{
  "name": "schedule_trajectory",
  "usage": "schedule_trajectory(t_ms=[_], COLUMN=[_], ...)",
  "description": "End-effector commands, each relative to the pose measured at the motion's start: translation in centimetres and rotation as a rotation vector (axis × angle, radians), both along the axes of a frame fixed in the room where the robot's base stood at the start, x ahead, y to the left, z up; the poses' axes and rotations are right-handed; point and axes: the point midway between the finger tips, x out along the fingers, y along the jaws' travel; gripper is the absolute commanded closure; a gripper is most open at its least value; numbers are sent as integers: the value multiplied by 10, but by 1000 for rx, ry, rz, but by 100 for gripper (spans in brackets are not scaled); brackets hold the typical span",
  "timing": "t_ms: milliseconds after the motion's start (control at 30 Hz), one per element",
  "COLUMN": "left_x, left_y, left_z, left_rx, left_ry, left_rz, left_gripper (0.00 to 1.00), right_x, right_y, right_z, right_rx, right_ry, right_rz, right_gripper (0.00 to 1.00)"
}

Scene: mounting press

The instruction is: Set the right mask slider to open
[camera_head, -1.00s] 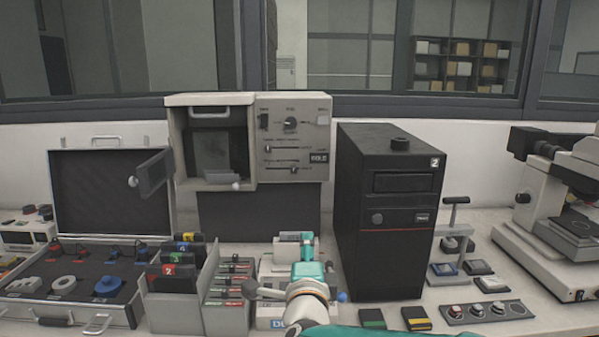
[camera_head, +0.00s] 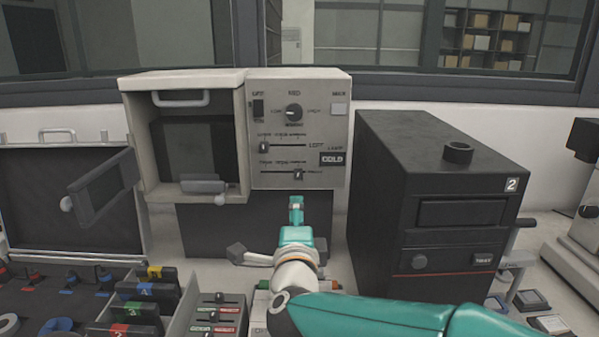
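The control panel (camera_head: 322,110) is on the right half of the beige machine at the centre. Its lower slider, its label too small to read surely, has its knob (camera_head: 298,174) near the right end of the slot. The upper slider, marked LEFT, has its knob (camera_head: 264,147) at the left end. My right gripper (camera_head: 296,204) comes from the lower right and points at the panel, its tip just below the lower slider knob in the picture. Contact is not visible. I see it from behind, so its opening is hidden. My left gripper is out of view.
The machine's door (camera_head: 102,187) stands open at left. A black unit marked 2 (camera_head: 440,200) stands close on the right. Numbered cartridges (camera_head: 140,302) and an open case (camera_head: 68,200) are at lower left. A rotary knob (camera_head: 294,113) sits above the sliders.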

Motion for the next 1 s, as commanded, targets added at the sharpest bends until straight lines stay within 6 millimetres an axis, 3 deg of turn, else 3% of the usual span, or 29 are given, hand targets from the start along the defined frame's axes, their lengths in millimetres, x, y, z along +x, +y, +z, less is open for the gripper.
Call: schedule_trajectory(t_ms=[267,700,1000], left_x=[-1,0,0], left_y=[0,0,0], left_z=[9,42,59], left_rx=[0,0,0], left_ry=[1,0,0], left_rz=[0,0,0], left_gripper=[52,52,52], right_x=[26,117,158], right_y=[-4,-5,-4], right_z=[1,2,1], right_rx=[-1,-1,0], right_ry=[2,1,1], right_rz=[-9,-10,-8], right_gripper=[52,52,52])
